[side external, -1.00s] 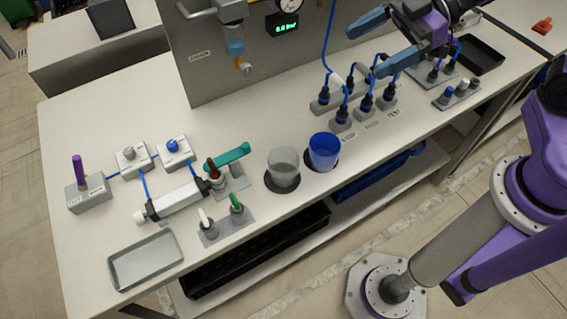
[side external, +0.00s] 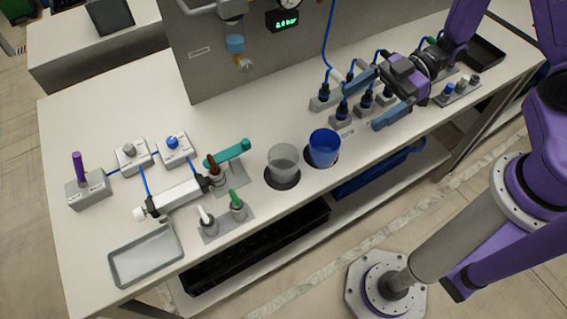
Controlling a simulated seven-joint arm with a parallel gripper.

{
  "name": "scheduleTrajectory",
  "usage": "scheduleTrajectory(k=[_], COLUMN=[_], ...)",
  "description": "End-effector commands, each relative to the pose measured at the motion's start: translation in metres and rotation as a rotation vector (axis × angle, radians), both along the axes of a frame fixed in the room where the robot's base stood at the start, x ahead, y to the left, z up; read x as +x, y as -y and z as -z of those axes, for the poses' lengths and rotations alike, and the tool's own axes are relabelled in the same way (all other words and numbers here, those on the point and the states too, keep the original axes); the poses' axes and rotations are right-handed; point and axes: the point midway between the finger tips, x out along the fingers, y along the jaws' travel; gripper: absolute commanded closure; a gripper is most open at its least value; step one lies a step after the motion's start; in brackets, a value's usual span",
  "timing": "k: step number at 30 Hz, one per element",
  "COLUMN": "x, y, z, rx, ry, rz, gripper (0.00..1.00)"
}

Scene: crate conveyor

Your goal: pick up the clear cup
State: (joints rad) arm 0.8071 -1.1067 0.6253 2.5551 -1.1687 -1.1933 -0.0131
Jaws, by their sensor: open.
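The clear cup (side external: 283,163) stands upright on a dark round mat near the front edge of the bench, left of the blue cup (side external: 323,148). It looks empty. My gripper (side external: 368,103) is to the right of both cups, over the bench by the plug sockets. Its two blue fingers are spread apart, pointing left, with nothing held between them. The blue cup stands between my gripper and the clear cup in the picture.
A row of black sockets with blue cables (side external: 341,112) sits beside and partly behind my gripper. Left of the cups are a teal-handled valve (side external: 230,153), a green toggle (side external: 237,199), a cylinder (side external: 180,198) and a grey tray (side external: 146,254). A panel with a gauge rises behind.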

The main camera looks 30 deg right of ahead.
Motion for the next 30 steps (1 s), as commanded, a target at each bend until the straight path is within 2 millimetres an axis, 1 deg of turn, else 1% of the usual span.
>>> scheduleTrajectory(k=[2, 5, 15, 21, 30], x=[0.0, 0.001, 0.005, 0.009, 0.011], y=[-0.003, -0.014, -0.073, -0.101, -0.121], z=[0.003, 0.008, 0.032, 0.044, 0.051], rx=[0.001, 0.0, -0.001, -0.001, 0.001], ry=[-0.001, -0.002, -0.001, 0.001, 0.0], rz=[-0.002, -0.004, -0.006, -0.004, -0.002], gripper=[0.04, 0.04, 0.04, 0.04, 0.04])
